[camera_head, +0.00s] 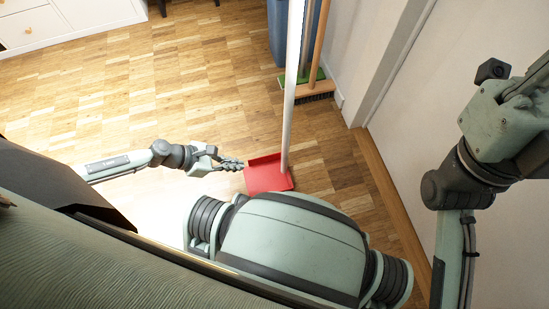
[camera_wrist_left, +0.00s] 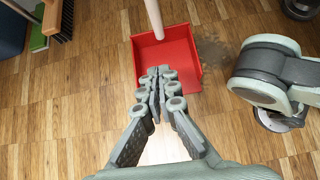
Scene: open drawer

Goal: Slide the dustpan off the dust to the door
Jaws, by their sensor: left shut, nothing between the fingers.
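The red dustpan (camera_head: 262,181) stands on the wooden floor, its long pale handle (camera_head: 291,85) rising upright. It also shows in the left wrist view (camera_wrist_left: 178,57). A dark patch of dust (camera_wrist_left: 221,50) lies on the floor just right of the dustpan there; I cannot make it out in the head view. My left gripper (camera_head: 241,164) is shut and empty at the dustpan's left edge. In the left wrist view its fingertips (camera_wrist_left: 157,76) overlap the pan's near edge; I cannot tell if they touch. My right arm is at the right, its gripper out of view.
A white door-like panel (camera_head: 445,110) is at the right behind a wooden strip (camera_head: 395,200). A broom (camera_head: 314,90), a green brush and a blue bin (camera_head: 278,35) stand by the wall end. A white drawer unit (camera_head: 35,28) is far left. Floor between is clear.

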